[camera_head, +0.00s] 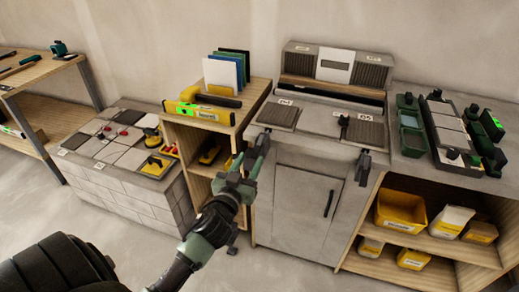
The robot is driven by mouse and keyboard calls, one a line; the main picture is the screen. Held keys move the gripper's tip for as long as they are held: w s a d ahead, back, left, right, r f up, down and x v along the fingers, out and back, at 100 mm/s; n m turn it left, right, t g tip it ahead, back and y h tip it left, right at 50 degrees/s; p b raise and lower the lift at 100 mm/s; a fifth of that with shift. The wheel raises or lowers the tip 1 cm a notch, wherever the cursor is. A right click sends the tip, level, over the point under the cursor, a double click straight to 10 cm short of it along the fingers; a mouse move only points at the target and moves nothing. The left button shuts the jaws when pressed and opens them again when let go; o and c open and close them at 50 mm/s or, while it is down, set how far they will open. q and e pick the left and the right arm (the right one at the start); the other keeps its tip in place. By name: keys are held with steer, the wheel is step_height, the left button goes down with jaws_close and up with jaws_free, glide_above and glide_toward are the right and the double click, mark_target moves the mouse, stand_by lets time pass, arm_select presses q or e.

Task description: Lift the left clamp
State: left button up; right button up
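A dark grey clamp (263,142) hangs at the left front edge of the grey worktop (315,143). A similar dark clamp (363,166) is at the worktop's right front edge. My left gripper (246,165) reaches up from the lower left to just below the left clamp. Its two fingers look apart, with nothing seen between them. Whether a fingertip touches the clamp cannot be told, as they overlap in the picture. My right gripper is out of view.
The worktop carries tiles and a small dark tool (344,127). A wooden shelf unit (255,95) with a yellow level (198,112) stands close left of the gripper. A tiled block (130,190) is farther left. Yellow bins (400,211) fill the right shelves.

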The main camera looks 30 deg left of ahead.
mark_target(255, 152)
arm_select(q)
steer(key=x, duration=0.5)
steer(key=shift+w+a, duration=0.1)
steer(key=shift+w, duration=0.1)
jaws_close()
stand_by(1.2)
